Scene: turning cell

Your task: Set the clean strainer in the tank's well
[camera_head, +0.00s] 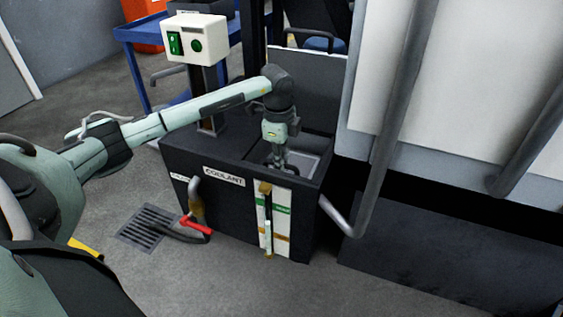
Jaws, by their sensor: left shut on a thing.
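The dark coolant tank (185,162) stands on the floor in the middle, with a "COOLANT" label on its front. Its well (322,145) is open at the top right of the tank, with a raised lid behind it. My left gripper (279,166) points down into the well. It is shut on what appears to be the strainer (308,163), a light grey piece low in the opening. The fingers and the well walls hide much of it, so I cannot tell whether it rests on the seat. My right gripper is out of view.
A white box with green buttons (194,39) stands on a post behind the tank. A red-handled valve (196,224) and a hose sit in front, near a floor drain (148,226). A grey pipe (390,115) and white machine panels close off the right.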

